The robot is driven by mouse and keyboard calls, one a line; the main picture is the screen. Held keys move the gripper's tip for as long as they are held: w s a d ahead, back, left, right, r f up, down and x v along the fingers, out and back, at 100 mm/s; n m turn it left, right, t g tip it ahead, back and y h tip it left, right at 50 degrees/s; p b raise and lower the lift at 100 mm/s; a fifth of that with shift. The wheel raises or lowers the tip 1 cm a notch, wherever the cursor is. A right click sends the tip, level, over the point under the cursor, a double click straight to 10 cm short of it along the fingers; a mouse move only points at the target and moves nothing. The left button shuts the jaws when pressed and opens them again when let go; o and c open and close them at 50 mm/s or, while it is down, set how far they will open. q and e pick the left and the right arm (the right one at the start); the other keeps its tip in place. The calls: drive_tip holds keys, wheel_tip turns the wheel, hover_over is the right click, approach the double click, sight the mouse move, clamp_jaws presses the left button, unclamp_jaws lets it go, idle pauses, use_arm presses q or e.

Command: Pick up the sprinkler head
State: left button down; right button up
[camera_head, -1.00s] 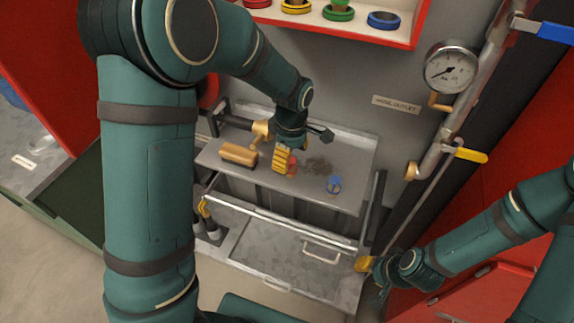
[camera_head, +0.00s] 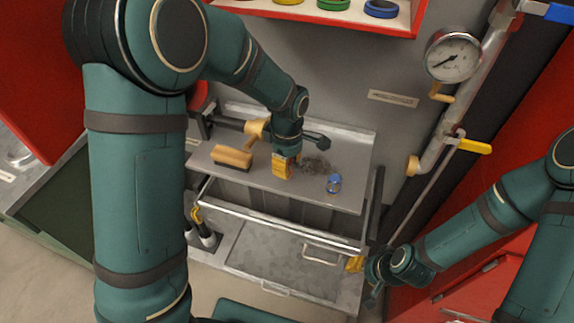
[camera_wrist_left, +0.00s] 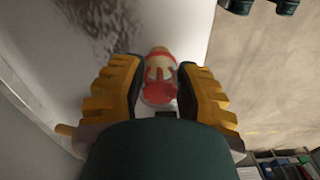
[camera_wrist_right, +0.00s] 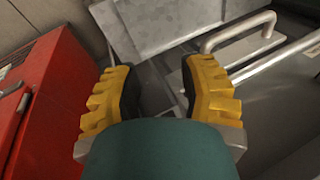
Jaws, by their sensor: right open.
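A red and cream sprinkler head (camera_wrist_left: 160,78) shows in the left wrist view between the two yellow fingers of my left gripper (camera_wrist_left: 160,70). The fingers are apart on either side of it; I cannot tell whether either touches it. In the head view my left gripper (camera_head: 283,166) is low over the grey shelf (camera_head: 225,180) and hides the red head. A blue sprinkler head (camera_head: 334,183) stands on the shelf to its right. My right gripper (camera_head: 355,264) is open and empty near the drawer's right front; its fingers also show in the right wrist view (camera_wrist_right: 160,75).
A pipe with a gauge (camera_head: 452,55) and yellow-handled valve (camera_head: 470,146) stands right.

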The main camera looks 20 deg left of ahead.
use_arm(q)
wheel_tip(320, 180, up, 9)
drive_tip(key=shift+r+p, duration=0.15)
drive_tip(key=shift+p, duration=0.6)
drive_tip(key=shift+r, duration=0.35)
